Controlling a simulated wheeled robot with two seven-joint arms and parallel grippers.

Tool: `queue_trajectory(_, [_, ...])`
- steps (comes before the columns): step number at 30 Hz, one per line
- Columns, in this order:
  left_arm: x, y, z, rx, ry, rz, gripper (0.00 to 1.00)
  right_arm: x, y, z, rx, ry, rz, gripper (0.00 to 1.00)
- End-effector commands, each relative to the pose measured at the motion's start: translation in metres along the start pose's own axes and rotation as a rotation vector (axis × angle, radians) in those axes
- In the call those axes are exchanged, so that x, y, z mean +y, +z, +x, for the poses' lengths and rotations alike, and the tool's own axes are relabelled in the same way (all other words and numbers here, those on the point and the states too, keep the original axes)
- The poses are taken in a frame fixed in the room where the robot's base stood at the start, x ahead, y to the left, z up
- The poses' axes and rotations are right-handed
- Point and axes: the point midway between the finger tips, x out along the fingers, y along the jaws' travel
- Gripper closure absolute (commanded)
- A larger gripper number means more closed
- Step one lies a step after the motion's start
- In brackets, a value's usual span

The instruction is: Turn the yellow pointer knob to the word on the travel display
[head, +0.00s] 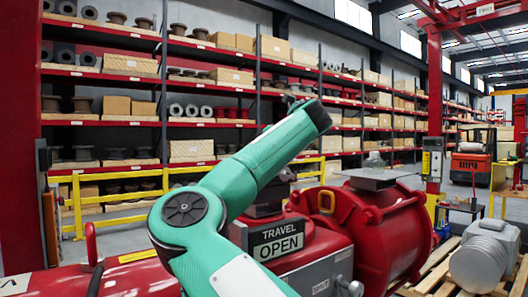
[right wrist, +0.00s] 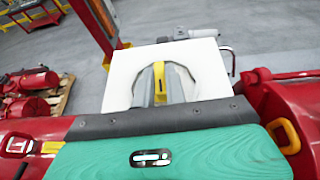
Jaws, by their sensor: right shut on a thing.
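The travel display (head: 276,240) on the red actuator reads OPEN in the head view. The yellow pointer knob (right wrist: 160,84) shows in the right wrist view as an upright yellow strip in front of a white plate (right wrist: 209,72). My right gripper (right wrist: 160,92) is shut on the knob, with grey fingers on both sides of it. No words can be read on the plate, so I cannot tell which word the knob points at. In the head view a teal arm of mine crosses in front of the actuator, and no gripper fingers can be made out. My left gripper is not in view.
The red actuator body (head: 315,249) joins a large red cylinder (head: 385,232) to the right. A grey machine part (head: 485,257) lies on a wooden pallet at far right. Yellow railings (head: 130,182) and loaded shelves stand behind. Open floor shows in the right wrist view.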

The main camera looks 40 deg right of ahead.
Motion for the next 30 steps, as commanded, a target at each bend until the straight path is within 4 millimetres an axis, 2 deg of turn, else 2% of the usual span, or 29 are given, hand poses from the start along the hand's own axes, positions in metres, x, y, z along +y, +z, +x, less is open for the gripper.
queue_trajectory(1, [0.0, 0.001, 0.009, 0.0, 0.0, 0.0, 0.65, 0.001, -0.004, 0.002, 0.0, -0.017, 0.005, 1.0])
queue_trajectory(9, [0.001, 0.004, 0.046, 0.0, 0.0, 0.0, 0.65, 0.004, -0.007, 0.003, -0.002, -0.179, 0.068, 1.0])
queue_trajectory(15, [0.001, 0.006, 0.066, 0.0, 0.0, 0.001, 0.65, 0.007, -0.004, 0.003, -0.001, -0.347, 0.137, 1.0])
queue_trajectory(21, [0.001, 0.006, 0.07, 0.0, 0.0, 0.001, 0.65, 0.009, 0.0, 0.003, 0.0, -0.506, 0.204, 1.0])
queue_trajectory(30, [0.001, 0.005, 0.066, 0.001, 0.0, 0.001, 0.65, 0.011, 0.003, 0.004, 0.001, -0.681, 0.278, 1.0])
